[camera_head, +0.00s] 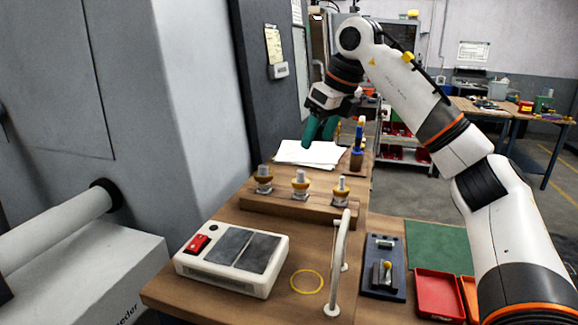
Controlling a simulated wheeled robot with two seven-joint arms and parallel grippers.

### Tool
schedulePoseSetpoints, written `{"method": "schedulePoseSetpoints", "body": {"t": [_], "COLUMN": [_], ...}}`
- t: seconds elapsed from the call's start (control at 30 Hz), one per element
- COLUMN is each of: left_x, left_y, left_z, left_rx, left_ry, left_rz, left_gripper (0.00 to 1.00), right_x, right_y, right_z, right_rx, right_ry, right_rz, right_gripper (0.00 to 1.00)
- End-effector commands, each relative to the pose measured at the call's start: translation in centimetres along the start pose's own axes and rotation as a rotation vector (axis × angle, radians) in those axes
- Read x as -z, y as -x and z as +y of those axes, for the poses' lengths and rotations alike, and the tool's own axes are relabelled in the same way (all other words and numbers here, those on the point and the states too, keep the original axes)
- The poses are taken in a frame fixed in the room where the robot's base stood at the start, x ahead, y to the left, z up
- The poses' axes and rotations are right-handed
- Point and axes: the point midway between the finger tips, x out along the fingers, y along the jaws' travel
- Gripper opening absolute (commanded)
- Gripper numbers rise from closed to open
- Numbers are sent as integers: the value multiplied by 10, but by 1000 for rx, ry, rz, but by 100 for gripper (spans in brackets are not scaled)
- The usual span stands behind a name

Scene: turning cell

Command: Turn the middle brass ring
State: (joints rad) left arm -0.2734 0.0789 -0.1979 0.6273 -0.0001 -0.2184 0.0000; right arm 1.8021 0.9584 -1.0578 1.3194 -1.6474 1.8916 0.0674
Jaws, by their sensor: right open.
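Three brass rings sit in a row on a wooden block (285,210), each around a grey metal post. The middle brass ring (301,188) stands between the left ring (264,183) and the right ring (341,190). My right gripper (320,142) is open, with green fingers pointing down. It hangs above and behind the row, over the papers in the picture, apart from the rings. Nothing shows between its fingers. My left gripper is not in view.
A white box with a red switch (197,243) stands at the front left of the wooden table. A metal rail (340,262) rises right of a yellow circle (307,281). Papers (304,153) and a blue-handled tool holder (357,155) lie behind. Red trays (440,292) sit at right.

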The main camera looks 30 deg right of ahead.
Motion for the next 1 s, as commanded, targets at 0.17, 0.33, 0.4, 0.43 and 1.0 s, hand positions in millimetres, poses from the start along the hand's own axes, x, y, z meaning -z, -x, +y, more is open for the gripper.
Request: {"method": "schedulePoseSetpoints", "body": {"t": [0.17,0.33,0.4,0.43,1.0], "left_x": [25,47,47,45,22], "left_y": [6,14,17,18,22], "left_z": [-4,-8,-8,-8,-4], "left_rx": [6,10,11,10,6], "left_ry": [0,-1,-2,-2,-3], "left_rz": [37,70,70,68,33], "left_gripper": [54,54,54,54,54], "right_x": [-1,-1,0,0,0], "right_y": [-26,-61,-74,-80,-116], "right_z": [0,0,0,0,0], "right_rx": [0,1,1,1,0], "right_ry": [0,1,0,1,1], "right_rz": [-4,-5,-6,-5,0], "right_gripper": [59,59,59,59,59]}}
